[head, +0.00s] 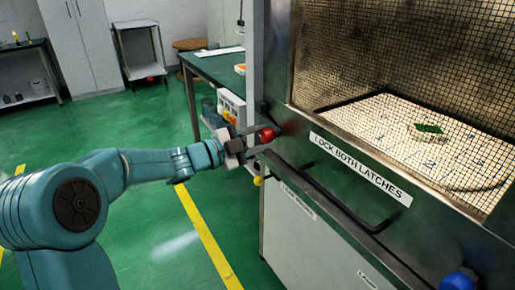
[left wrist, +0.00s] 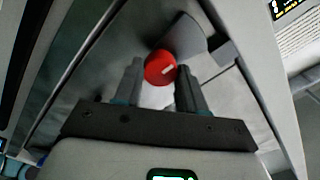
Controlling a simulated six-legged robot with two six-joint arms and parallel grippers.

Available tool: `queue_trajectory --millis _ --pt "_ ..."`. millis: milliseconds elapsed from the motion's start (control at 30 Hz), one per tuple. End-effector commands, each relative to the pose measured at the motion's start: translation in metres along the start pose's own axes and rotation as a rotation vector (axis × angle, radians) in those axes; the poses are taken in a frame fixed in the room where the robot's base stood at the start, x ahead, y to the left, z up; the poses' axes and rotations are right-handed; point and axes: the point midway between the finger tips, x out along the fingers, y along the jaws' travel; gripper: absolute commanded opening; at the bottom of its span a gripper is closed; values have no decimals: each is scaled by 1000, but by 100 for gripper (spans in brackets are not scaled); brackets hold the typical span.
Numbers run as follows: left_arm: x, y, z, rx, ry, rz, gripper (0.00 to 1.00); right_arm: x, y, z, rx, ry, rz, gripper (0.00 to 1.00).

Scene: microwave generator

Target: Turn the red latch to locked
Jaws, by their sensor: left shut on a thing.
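The red latch (head: 267,135) is a round red knob on the left edge of the steel machine front, beside the "LOCK BOTH LATCHES" label (head: 360,168). In the left wrist view the two fingers of my left gripper (left wrist: 160,85) stand on either side of the knob. A blue knob (head: 459,280) sits at the lower right of the machine front. My right gripper is not in view.
A black bar handle (head: 345,212) runs below the label. The meshed chamber (head: 400,60) holds a tray with a green piece (head: 429,128). A green-topped bench (head: 215,66) stands behind my left gripper. The green floor is open to the left.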

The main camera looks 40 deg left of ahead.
Motion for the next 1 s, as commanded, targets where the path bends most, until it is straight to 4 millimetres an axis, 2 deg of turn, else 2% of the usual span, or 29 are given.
queue_trajectory --millis 33,200,500,1000 --pt "0 5 3 43 -1 1 9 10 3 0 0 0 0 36" --pt "0 4 3 191 -1 1 9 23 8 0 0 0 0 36" --pt "0 3 2 388 -1 1 9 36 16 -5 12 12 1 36" --pt "0 2 1 498 -1 2 9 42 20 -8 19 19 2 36"
